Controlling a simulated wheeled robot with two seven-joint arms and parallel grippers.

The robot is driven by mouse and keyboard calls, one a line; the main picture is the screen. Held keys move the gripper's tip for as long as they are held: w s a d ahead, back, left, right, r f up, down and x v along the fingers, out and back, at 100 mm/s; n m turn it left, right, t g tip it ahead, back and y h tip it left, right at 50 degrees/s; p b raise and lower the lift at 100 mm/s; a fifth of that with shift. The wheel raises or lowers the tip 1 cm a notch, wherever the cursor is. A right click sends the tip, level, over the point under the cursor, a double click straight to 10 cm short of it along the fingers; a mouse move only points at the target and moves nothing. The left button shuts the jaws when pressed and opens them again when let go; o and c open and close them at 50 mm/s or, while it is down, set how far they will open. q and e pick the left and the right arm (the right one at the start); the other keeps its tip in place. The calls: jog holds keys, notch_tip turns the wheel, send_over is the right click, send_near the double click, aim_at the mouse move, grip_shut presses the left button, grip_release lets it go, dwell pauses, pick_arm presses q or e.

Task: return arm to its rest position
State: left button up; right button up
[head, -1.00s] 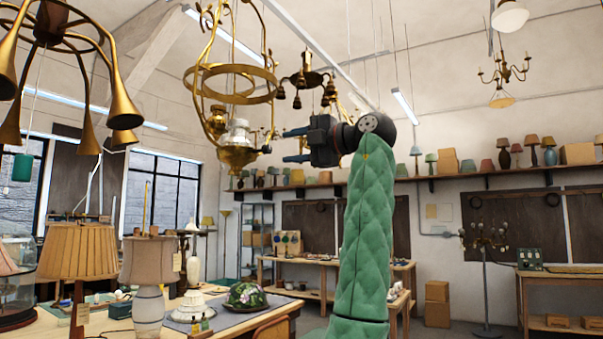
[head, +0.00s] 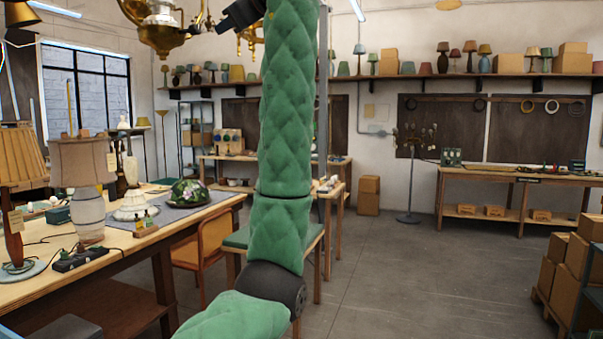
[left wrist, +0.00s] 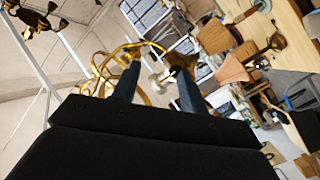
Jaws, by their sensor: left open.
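My left arm (head: 288,100), in green quilted padding, rises steeply through the middle of the head view. Its dark wrist end (head: 240,12) is cut by the top edge, so the fingertips are not clear there. In the left wrist view my left gripper (left wrist: 158,69) has two dark fingers spread apart, with nothing held between them. A brass hanging lamp (left wrist: 115,62) shows behind the fingers, and it also hangs at the top of the head view (head: 158,22). I cannot tell the exact gap between lamp and gripper. My right gripper is not in view.
A workbench (head: 130,252) with shaded lamps and a floral dome shade (head: 189,192) stands at left. An orange chair (head: 203,246) and a small green-topped table (head: 236,238) are near my arm. Cardboard boxes (head: 568,265) are stacked at right. The floor (head: 400,275) between is clear.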

pick_arm(q)
jog(key=s+d+f+m+t+h, duration=0.15)
jog(key=f+m+h, duration=0.6)
jog(key=f, duration=1.55)
jog(key=s+f+m+h, duration=0.2)
jog(key=f+m+h, duration=0.55)
jog(key=f, duration=1.45)
jog(key=s+f+m+g, duration=0.15)
jog(key=s+f, duration=0.25)
jog(key=f, duration=0.6)
jog(key=s+a+f+g+y, duration=0.15)
jog(key=s+f, duration=0.25)
jog(key=f, duration=0.6)
jog(key=s+f+m+g, duration=0.1)
jog(key=s+f+g, duration=0.1)
jog(key=s+f, duration=0.5)
jog(key=s+a+f+g, duration=0.2)
jog(key=s+f+g, duration=0.5)
jog(key=s+f, duration=2.1)
notch_tip(320, 180, down, 2)
jog(key=shift+s+f+g+y, duration=0.25)
jog(key=shift+s+g+y, duration=0.1)
